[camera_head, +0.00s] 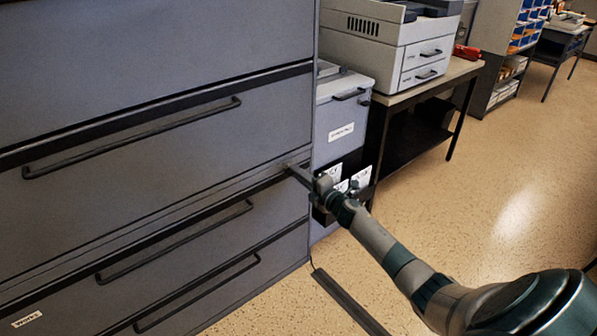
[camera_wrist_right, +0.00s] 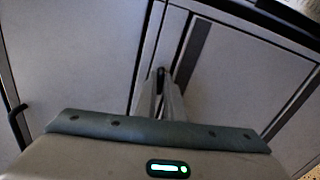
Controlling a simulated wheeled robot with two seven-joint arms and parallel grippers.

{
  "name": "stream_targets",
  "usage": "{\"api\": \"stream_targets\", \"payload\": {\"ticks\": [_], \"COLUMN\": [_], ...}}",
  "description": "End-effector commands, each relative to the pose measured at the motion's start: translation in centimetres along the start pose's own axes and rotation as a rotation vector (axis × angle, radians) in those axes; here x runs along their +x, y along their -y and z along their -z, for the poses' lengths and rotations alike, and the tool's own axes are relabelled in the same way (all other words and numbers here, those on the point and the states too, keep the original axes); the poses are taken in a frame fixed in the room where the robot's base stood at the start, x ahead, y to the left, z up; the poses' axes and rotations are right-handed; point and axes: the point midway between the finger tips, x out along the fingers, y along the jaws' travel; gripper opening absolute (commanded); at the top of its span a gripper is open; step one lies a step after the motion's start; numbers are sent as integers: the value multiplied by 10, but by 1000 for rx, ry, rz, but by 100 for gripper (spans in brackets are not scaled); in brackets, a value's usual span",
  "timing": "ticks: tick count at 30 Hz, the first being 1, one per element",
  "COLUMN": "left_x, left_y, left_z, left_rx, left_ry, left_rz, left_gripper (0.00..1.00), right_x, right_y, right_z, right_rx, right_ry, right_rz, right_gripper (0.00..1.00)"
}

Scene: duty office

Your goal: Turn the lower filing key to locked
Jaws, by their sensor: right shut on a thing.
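The grey filing cabinet (camera_head: 150,150) fills the left of the head view, with wide drawers and long dark bar handles. My right gripper (camera_head: 291,168) reaches in from the lower right, its fingertips at the cabinet front near its right edge, between two drawers. In the right wrist view the two fingers of my right gripper (camera_wrist_right: 160,80) come together at a small dark thing (camera_wrist_right: 160,71) on the cabinet front. The gripper is shut on it; it appears to be the lower filing key. The fingers mostly hide it, and its turn angle cannot be told. My left gripper is not in view.
A smaller grey cabinet (camera_head: 340,118) with white labels stands right of the filing cabinet. A printer (camera_head: 395,45) sits on a dark-framed table (camera_head: 440,80) beyond it. A dark strip (camera_head: 345,300) lies on the floor. The speckled floor (camera_head: 500,170) on the right is open.

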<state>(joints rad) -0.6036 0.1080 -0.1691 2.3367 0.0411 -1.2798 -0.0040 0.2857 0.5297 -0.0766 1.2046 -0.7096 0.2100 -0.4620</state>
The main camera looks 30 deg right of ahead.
Motion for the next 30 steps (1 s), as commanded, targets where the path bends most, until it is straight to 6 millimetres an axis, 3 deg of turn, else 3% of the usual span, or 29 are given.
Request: {"api": "stream_targets", "payload": {"ticks": [9, 23, 24, 26, 30], "left_x": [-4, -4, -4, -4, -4], "left_y": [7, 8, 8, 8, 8], "left_z": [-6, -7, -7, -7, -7], "left_rx": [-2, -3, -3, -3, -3], "left_ry": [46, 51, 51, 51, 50], "left_rz": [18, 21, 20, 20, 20], "left_gripper": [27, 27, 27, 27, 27], "right_x": [0, 0, 0, 0, 0], "right_y": [0, 1, 1, 1, 1], "right_z": [-1, -1, -1, -1, 0], "right_rx": [126, 142, 142, 142, 141], "right_ry": [2, 2, 2, 2, 1], "right_rz": [0, 0, 1, 1, 0], "right_gripper": [0, 0, 16, 27, 27]}}
